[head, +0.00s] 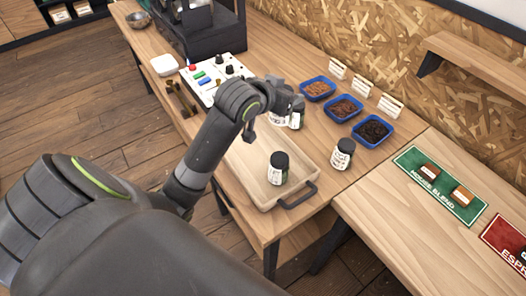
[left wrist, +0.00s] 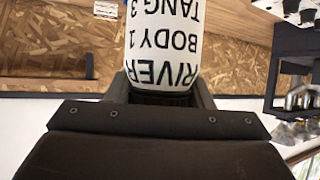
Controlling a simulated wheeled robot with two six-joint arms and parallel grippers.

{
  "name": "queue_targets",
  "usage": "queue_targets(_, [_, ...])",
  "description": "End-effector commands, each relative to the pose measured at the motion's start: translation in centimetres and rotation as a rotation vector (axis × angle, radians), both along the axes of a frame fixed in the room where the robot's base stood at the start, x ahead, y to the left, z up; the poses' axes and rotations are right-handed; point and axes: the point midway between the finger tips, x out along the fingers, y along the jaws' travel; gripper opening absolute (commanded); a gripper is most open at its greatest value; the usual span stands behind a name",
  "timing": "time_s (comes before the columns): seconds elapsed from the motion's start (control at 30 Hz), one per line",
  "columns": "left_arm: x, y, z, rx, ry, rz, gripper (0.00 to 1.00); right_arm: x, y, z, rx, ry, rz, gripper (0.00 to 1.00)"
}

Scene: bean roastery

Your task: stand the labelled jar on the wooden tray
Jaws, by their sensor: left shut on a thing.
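My left gripper (head: 290,104) is shut on a labelled jar (head: 278,119) above the far end of the wooden tray (head: 249,160). The gripper hides part of the jar in the head view. In the left wrist view, the jar (left wrist: 164,42) sits between the fingers, its white label reading RIVER, BODY 1, TANG 3 upside down in the picture. I cannot tell whether its base touches anything. A second dark-lidded jar (head: 278,169) stands upright on the near part of the tray. A third (head: 343,154) stands on the table right of the tray. My right gripper is not in view.
Blue bins of beans (head: 372,130) with cards behind them line the right side of the table. A control panel (head: 215,83) is beyond the tray. A green mat (head: 440,187) lies at right. The tray has bare room left of the standing jar.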

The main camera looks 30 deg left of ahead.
Motion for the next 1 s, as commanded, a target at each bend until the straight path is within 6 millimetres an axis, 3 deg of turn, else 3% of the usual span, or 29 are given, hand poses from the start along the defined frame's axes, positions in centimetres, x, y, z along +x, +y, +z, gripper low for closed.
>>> queue_targets(0.03, [-0.1,1.4,-2.3,0.007,0.009,-0.003,0.18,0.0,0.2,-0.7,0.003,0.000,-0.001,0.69])
queue_targets(0.1, [-0.2,2.8,-4.3,0.006,0.008,-0.013,0.18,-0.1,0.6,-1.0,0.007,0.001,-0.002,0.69])
queue_targets(0.3, [-0.7,5.4,-7.5,0.002,-0.001,-0.025,0.18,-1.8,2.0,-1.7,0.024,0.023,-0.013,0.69])
queue_targets(0.47, [-0.9,5.8,-9.7,-0.004,-0.002,-0.026,0.18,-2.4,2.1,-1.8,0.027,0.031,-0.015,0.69])
queue_targets(0.6, [-0.9,5.8,-12.4,-0.004,-0.002,-0.026,0.18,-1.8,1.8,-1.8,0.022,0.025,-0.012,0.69])
queue_targets(1.0, [-0.9,5.8,-17.2,-0.002,-0.004,-0.026,0.18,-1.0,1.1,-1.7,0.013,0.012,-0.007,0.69])
